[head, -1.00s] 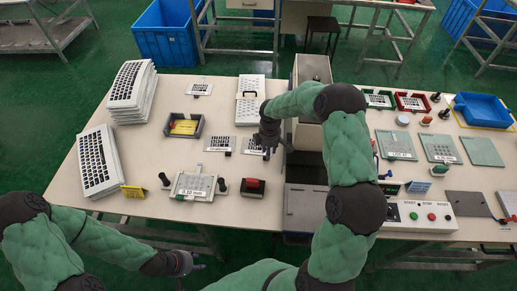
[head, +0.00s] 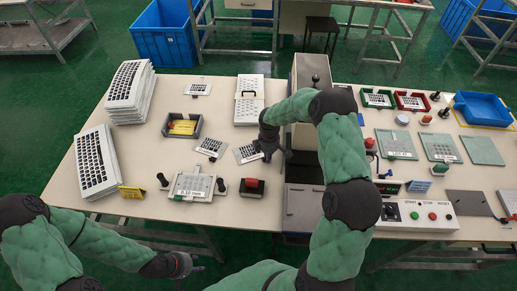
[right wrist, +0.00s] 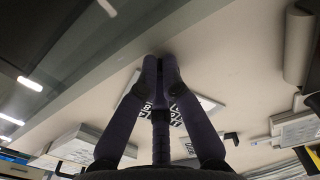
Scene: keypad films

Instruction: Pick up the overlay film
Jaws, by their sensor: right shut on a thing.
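An overlay film (head: 245,154), a pale sheet with dark key squares, is at the middle of the table in the head view, turned at an angle. My right gripper (head: 270,154) is shut on its right edge. In the right wrist view the film (right wrist: 207,103) shows behind the closed fingers (right wrist: 161,68), which hide part of it. I cannot tell whether it is clear of the table. A second similar film (head: 212,147) lies just left of it, also turned. My left gripper (head: 189,265) hangs in front of the table, its fingers too small to judge.
A dark tray with yellow contents (head: 183,127) is left of the films. A white keypad panel with a handle (head: 249,107) stands behind. A fixture (head: 193,186) and a red-topped block (head: 252,187) are in front. A grey machine (head: 306,90) is close on the right.

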